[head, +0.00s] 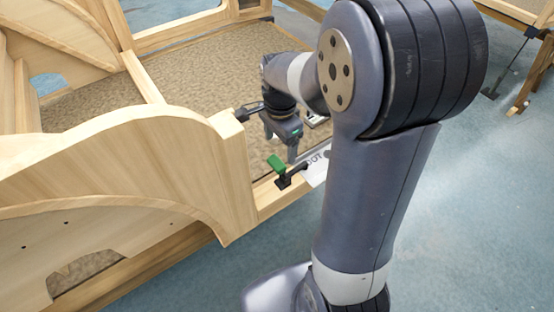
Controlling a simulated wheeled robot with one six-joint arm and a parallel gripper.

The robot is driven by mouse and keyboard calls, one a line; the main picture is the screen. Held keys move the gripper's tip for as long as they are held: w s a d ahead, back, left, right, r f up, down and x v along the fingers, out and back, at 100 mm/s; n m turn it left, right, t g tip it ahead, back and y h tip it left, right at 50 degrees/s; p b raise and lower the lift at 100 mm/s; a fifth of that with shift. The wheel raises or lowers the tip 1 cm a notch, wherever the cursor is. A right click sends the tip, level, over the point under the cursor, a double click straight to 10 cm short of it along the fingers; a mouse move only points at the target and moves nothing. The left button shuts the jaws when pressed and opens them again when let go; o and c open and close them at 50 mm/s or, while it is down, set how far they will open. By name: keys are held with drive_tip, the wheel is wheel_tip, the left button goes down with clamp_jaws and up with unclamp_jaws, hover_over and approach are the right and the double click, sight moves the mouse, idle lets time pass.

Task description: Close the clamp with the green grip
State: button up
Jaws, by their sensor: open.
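The clamp's green grip (276,165) stands up above its dark clamp body (284,182). The clamp sits on the front wooden rail of the bodyframe, just right of the tall curved panel. My gripper (292,152) is behind and slightly right of the green grip in the picture, with a finger pointing down near it. The gripper is open and holds nothing that I can see. Whether it touches the grip cannot be told. My arm hides part of the rail to the right.
The curved wooden panel (160,160) rises close to the left of the gripper. A white lettered label (316,168) lies beside the clamp. The bodyframe has a brown textured floor (190,95). Blue floor (470,200) is clear at right. Another wooden frame (541,75) stands at far right.

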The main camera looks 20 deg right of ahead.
sight(279, 159)
wheel_tip(279, 159, down, 8)
drive_tip(key=shift+f, duration=0.1)
idle(0.4)
